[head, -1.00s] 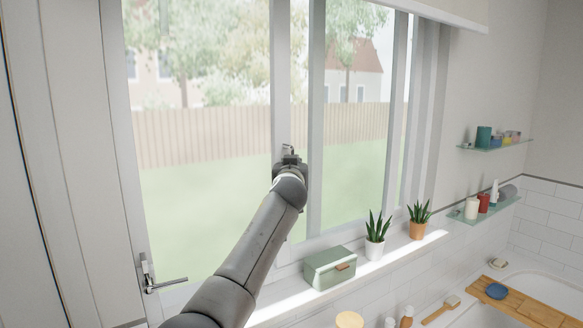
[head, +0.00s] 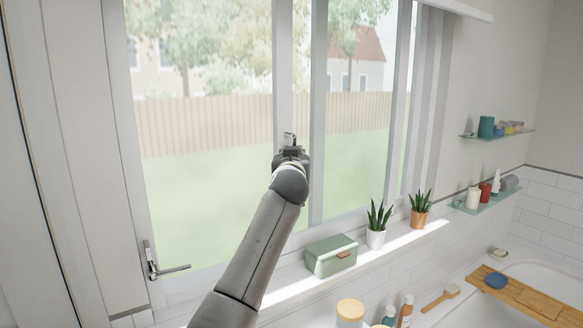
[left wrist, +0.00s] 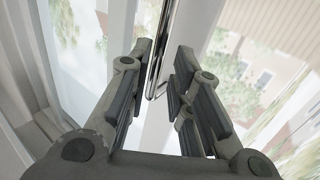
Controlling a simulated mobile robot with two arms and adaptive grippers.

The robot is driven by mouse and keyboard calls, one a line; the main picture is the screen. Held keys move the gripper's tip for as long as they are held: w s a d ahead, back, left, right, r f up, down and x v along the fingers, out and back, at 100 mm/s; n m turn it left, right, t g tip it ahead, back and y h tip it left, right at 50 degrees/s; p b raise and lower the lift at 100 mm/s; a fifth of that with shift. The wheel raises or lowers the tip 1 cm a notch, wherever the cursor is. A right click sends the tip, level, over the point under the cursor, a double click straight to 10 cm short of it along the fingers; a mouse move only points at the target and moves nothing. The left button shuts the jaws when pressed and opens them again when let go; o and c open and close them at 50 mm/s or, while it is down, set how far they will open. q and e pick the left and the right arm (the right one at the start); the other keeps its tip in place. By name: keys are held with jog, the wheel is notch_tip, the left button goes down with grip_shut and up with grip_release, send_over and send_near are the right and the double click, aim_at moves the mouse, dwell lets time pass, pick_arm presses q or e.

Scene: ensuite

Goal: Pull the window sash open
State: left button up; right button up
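The window sash has a pale grey upright stile (head: 284,80) with a small metal pull handle (head: 290,137) on it. My left gripper (head: 290,151) is at this handle in the head view, seen from behind. In the left wrist view my left gripper (left wrist: 161,82) has its two fingers apart. The metal handle (left wrist: 157,50) lies between and beyond the fingertips, nearer the left finger. Contact cannot be made out. A second upright (head: 318,110) stands just right of the sash stile. My right gripper is not in view.
A lever handle (head: 160,268) is on the left window frame. The sill (head: 290,290) holds a green box (head: 331,256) and two potted plants (head: 376,224) (head: 420,210). Glass shelves (head: 487,201) with small items hang at right. A bath with a wooden tray (head: 520,297) is below.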

pick_arm(q)
jog(key=s, duration=0.9)
